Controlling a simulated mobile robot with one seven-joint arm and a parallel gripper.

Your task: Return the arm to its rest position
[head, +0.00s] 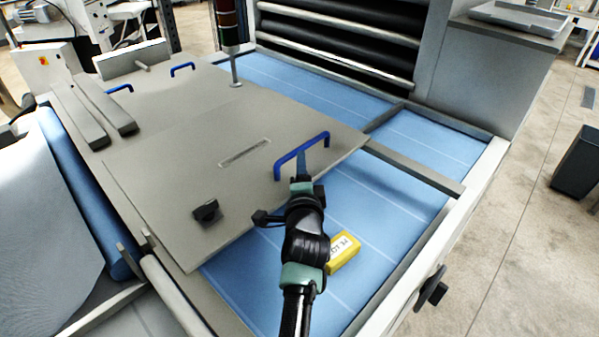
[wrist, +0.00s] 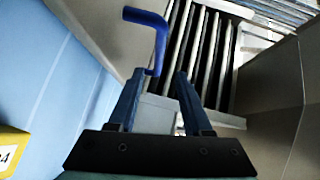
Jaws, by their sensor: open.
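My gripper (head: 301,163) is at the front right edge of a large grey cover panel, close to its blue handle (head: 317,139). In the wrist view my gripper (wrist: 160,78) has its two dark blue fingers apart, with nothing held between them. The blue handle (wrist: 158,24) shows just beyond the left fingertip; I cannot tell whether they touch. My dark arm reaches in from the bottom of the head view, over the blue belt.
A yellow labelled block (head: 343,252) lies on the blue belt (head: 385,205) right of my wrist. The grey panel (head: 170,150) covers the belt's left side and carries a black knob (head: 206,211).

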